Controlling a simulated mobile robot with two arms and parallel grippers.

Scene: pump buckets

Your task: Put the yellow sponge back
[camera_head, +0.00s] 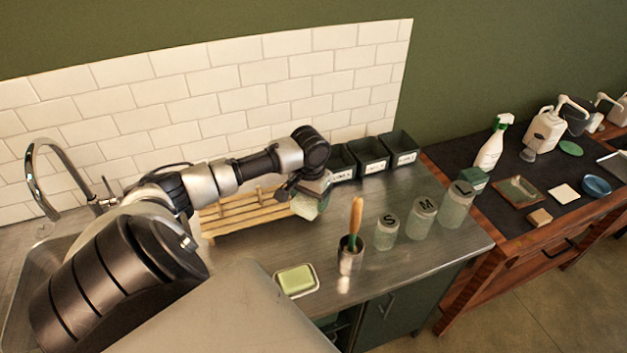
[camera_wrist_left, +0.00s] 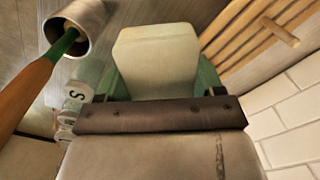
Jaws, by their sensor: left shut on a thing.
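My left gripper (camera_head: 306,192) is shut on a pale block and holds it above the counter, in front of the wooden rack. The pale block (camera_head: 308,207) looks greenish in the head view and cream in the left wrist view (camera_wrist_left: 155,58), between green finger sides. I cannot tell for sure whether it is the yellow sponge. A yellow-green block (camera_head: 296,280) lies in a small white dish (camera_head: 315,287) at the counter's front. My right gripper is not in view.
A wooden slatted rack (camera_head: 232,222) stands at the tiled wall. A metal cup (camera_head: 350,258) with a wooden-handled brush (camera_head: 355,222) and jars marked S (camera_head: 386,233), M (camera_head: 421,217) and L (camera_head: 456,206) stand to the right. Dark labelled bins (camera_head: 371,160) line the back.

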